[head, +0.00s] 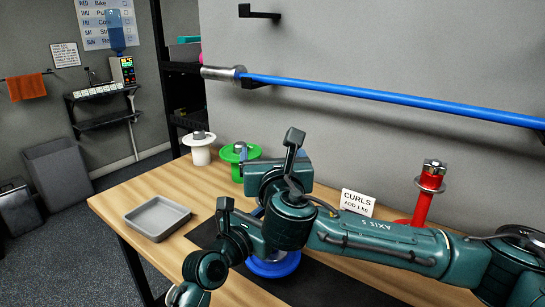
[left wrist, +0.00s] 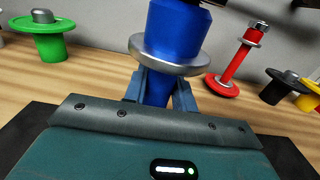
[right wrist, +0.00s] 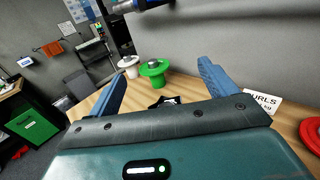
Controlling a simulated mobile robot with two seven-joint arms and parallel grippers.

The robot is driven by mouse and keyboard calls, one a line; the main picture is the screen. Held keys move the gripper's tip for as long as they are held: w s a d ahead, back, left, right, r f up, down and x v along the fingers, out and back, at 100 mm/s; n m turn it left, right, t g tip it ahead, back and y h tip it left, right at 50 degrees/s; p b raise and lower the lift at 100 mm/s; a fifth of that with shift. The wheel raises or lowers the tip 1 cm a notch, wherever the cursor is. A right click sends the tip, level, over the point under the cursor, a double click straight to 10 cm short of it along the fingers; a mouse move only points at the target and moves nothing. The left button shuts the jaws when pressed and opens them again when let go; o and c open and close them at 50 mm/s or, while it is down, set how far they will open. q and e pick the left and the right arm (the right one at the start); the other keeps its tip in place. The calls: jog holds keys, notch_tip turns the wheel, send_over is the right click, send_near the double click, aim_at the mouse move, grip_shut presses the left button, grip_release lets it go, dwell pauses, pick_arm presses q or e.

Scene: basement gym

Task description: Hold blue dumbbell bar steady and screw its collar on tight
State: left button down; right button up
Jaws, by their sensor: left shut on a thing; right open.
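The blue dumbbell bar (left wrist: 178,28) stands upright in the left wrist view, with a silver ring (left wrist: 165,57) around it. My left gripper (left wrist: 163,88) is shut on the blue bar just below that ring. In the head view my arms hide most of the bar; a blue plate (head: 274,266) shows at its foot on the dark mat (head: 335,290). My right gripper (right wrist: 162,75) is open, with nothing between its fingers. In the head view it is above the table near the left arm (head: 205,270).
A grey tray (head: 158,218) sits at the table's left. White (head: 199,148) and green (head: 240,158) plates stand behind it. A red dumbbell (head: 428,190) and a CURLS card (head: 358,203) are at the back right. A blue barbell (head: 390,97) hangs on the wall.

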pick_arm(q)
jog(key=shift+f, duration=0.1)
pick_arm(e)
jog(key=shift+o, duration=0.8)
jog(key=s+d, duration=0.1)
jog(key=s, duration=1.1)
jog(key=shift+d, duration=0.15)
pick_arm(q)
jog(key=c, duration=1.1)
grip_release()
jog(key=shift+o, duration=0.2)
jog(key=v, duration=1.3)
jog(key=shift+s+a, duration=0.1)
